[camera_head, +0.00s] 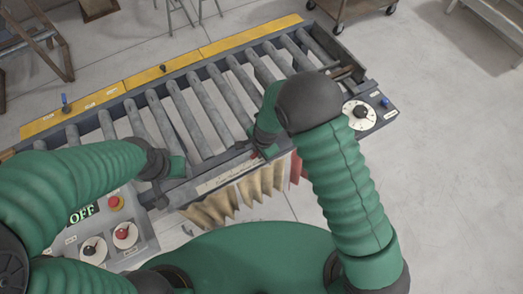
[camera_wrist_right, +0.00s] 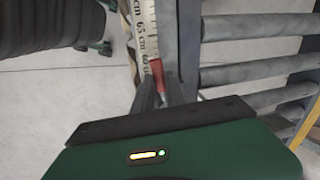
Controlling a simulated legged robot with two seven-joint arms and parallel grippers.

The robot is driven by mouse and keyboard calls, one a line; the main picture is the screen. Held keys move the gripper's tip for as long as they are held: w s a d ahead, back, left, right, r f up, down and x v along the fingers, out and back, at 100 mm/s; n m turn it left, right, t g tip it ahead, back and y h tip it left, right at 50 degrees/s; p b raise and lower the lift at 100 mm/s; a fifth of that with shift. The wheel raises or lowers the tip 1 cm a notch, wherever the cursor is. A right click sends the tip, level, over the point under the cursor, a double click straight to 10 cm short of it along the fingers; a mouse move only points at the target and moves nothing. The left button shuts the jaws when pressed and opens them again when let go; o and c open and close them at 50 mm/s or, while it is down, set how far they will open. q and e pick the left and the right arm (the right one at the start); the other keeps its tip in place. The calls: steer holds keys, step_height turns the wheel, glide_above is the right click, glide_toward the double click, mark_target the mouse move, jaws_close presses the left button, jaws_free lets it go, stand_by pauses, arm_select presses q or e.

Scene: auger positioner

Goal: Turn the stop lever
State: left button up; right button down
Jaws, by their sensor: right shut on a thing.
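The red stop lever (camera_wrist_right: 157,72) shows in the right wrist view beside a ruler (camera_wrist_right: 140,25) marked in centimetres. In the head view only a small red bit of it (camera_head: 253,155) shows at the conveyor's near edge. My right gripper (camera_wrist_right: 160,95) is shut on the red lever, with its dark fingers on either side of the lower part. In the head view, my right gripper (camera_head: 253,148) is partly covered by its own wrist. My left gripper (camera_head: 163,190) is near the control panel at the conveyor's near left; its finger gap is unclear.
The roller conveyor (camera_head: 185,115) runs across the view with a yellow rail (camera_head: 160,72) behind it. A control panel (camera_head: 105,240) with knobs and a red button is at the lower left. A round dial (camera_head: 359,115) is at the right end. Open floor lies right.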

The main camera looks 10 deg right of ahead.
steer(key=shift+w+a+r+m+p, duration=0.2)
steer(key=shift+w+m+p, duration=0.3)
steer(key=shift+m, duration=0.4)
steer(key=c, duration=1.5)
jaws_free()
steer(key=shift+f, duration=0.1)
steer(key=shift+o, duration=0.7)
steer(key=shift+a+f, duration=0.1)
steer(key=s+d+r+p, duration=0.1)
steer(key=s+r+p, duration=0.2)
steer(key=r+p, duration=0.6)
step_height(320, 180, up, 7)
steer(key=shift+r+p, duration=0.2)
steer(key=shift+p, duration=0.2)
